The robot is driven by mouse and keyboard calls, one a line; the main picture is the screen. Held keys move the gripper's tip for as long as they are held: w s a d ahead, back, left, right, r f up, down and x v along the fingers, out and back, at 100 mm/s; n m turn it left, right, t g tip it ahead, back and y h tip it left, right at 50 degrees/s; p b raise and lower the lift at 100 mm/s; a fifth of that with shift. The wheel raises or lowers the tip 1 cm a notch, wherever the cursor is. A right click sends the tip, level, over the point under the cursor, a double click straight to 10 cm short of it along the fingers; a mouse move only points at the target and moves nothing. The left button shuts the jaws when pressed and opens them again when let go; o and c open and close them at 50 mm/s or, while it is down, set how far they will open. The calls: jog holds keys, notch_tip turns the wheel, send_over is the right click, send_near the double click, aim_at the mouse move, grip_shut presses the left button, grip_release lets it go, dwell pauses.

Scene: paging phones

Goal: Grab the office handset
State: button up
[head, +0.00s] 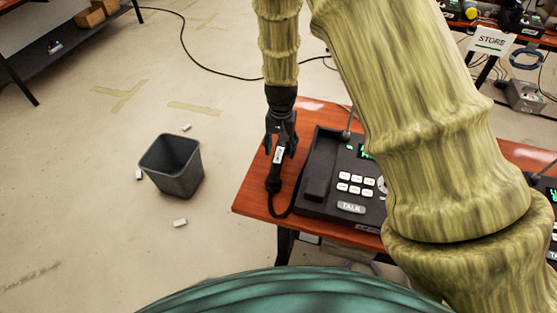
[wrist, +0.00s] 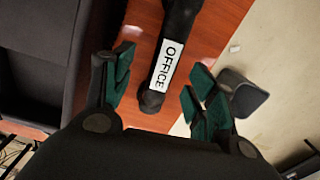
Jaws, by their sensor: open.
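The black office handset (head: 274,172) lies on the wooden table (head: 254,192), left of its black phone base (head: 318,178). A white label reading OFFICE (wrist: 166,66) shows on the handset in the wrist view. My gripper (head: 281,150) is over the upper part of the handset in the head view. In the wrist view my gripper's green-padded fingers (wrist: 158,92) are open, one on each side of the handset, with gaps visible to both. The height of the fingertips relative to the handset is hard to judge.
The phone base with its TALK label (head: 351,207) stands close to the right of the handset, and a cord joins them. A dark bin (head: 172,166) stands on the floor to the left. A STORE sign (head: 491,40) is at the back right. My arm hides part of the table.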

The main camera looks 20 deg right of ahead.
aim_at(279, 155)
jog(key=shift+w+a+f+p, duration=0.1)
jog(key=shift+f+p, duration=0.25)
jog(key=shift+f, duration=0.25)
jog(key=shift+w+a+f+p, duration=0.1)
jog(key=shift+f+p, duration=0.2)
jog(key=shift+f, duration=0.25)
jog(key=shift+f+p, duration=0.4)
jog(key=shift+f, duration=1.15)
jog(key=shift+c, duration=0.5)
grip_shut()
jog(key=shift+r, duration=0.1)
